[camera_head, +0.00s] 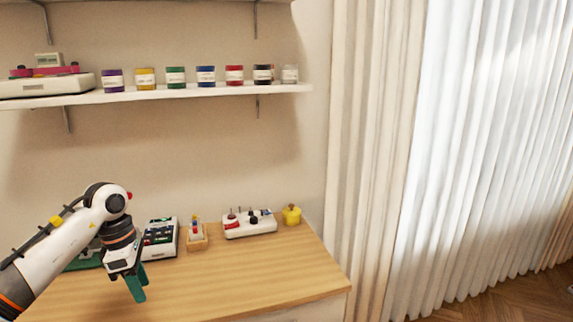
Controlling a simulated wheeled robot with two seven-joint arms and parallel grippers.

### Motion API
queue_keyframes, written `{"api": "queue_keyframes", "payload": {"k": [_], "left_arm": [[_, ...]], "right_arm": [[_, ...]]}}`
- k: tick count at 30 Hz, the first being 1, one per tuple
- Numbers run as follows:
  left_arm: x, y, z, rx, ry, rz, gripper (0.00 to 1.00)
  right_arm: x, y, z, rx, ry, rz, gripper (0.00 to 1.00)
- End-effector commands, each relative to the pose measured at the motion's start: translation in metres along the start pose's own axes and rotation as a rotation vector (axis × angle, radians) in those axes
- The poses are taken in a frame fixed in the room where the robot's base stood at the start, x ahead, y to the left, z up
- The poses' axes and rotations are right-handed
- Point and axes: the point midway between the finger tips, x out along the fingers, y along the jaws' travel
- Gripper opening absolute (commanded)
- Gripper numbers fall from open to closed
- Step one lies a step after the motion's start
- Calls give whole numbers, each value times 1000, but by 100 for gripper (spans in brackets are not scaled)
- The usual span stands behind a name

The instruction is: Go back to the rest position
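My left gripper (136,284) hangs over the left part of the wooden tabletop (270,280), pointing down. Its green fingers show at an angle, and I cannot tell how far apart they are. I see nothing held in it. My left arm comes in from the lower left. My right gripper is not in view.
At the table's back are a white device (160,238), a small wooden holder (197,238), a white rack (250,226) and a yellow pot (292,215). A wall shelf (190,93) carries several coloured jars. Curtains (380,150) hang at right. The table's front right is clear.

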Motion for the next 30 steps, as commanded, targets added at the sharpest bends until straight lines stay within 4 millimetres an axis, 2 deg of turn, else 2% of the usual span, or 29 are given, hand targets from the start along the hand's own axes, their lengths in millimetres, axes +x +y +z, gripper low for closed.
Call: {"api": "queue_keyframes", "payload": {"k": [5,11,14,16,19,20,22,25,28,30], "left_arm": [[30,5,-26,-36,135,69,38],[78,15,-71,-158,394,207,38],[111,23,-103,-312,597,331,38],[138,26,-125,-493,772,446,38],[185,23,-141,-879,1022,628,38],[202,20,-140,-1020,1088,680,38],[250,15,-124,-1381,1212,783,38],[315,20,-88,-1821,1295,859,38],[377,40,-48,-2199,1308,879,38],[418,62,-20,-2440,1292,869,38]], "right_arm": [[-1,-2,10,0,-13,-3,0],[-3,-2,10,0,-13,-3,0],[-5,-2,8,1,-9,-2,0],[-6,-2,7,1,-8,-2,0],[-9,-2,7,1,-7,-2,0],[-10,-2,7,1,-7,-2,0],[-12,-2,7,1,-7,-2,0],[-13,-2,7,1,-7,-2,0],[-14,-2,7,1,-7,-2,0],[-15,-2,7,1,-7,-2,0]]}}
